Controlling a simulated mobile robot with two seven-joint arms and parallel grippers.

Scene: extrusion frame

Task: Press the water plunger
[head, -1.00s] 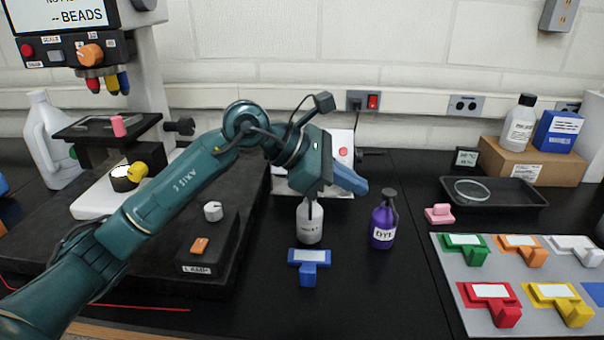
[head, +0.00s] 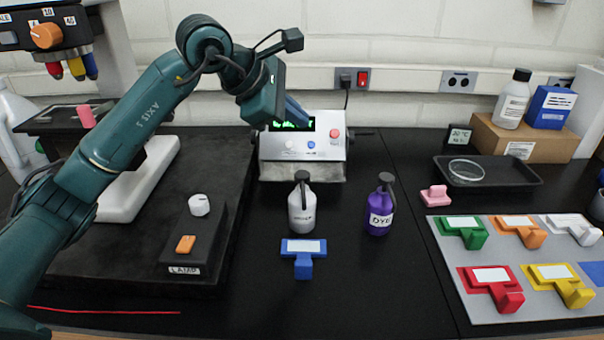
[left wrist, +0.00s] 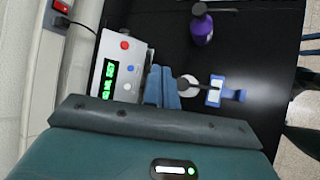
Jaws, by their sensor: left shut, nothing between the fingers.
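A white bottle (head: 302,212) with a small label stands upright on the black bench. Its dark pump top, the plunger (head: 302,177), is in plain view. In the left wrist view the white bottle (left wrist: 189,84) is partly hidden behind my fingers. My left gripper (head: 297,114) is shut and empty. In the head view it is above and behind the bottle, in front of the control box, apart from the plunger. Its blue fingers (left wrist: 161,88) also show in the left wrist view.
A purple DYE bottle (head: 379,212) stands to the right. A blue T-shaped block (head: 303,256) lies in front. A control box (head: 318,152) with a green display stands behind. A black platform (head: 100,240) is at left, and a grey mat (head: 450,262) with coloured blocks at right.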

